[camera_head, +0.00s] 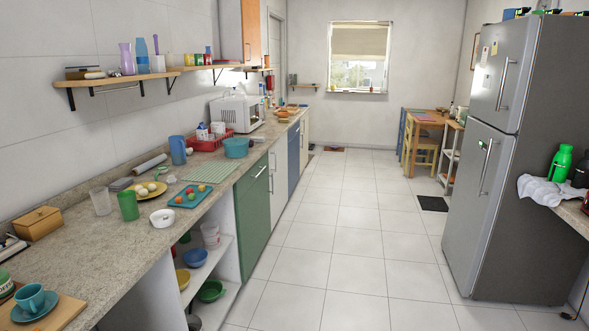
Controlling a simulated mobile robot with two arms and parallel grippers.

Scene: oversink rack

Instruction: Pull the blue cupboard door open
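The blue cupboard door (293,159) is under the counter on the left side of the kitchen, towards the far end. It is seen at a steep angle and looks closed, flush with the white fronts beside it. Its handle is too small to make out clearly. Neither of my grippers is in view.
A green cupboard door (252,215) and open shelves (203,272) stand nearer under the same counter (165,205). A grey fridge (490,160) stands on the right. The tiled floor (335,230) between is clear, with a dark mat (433,204) by the fridge.

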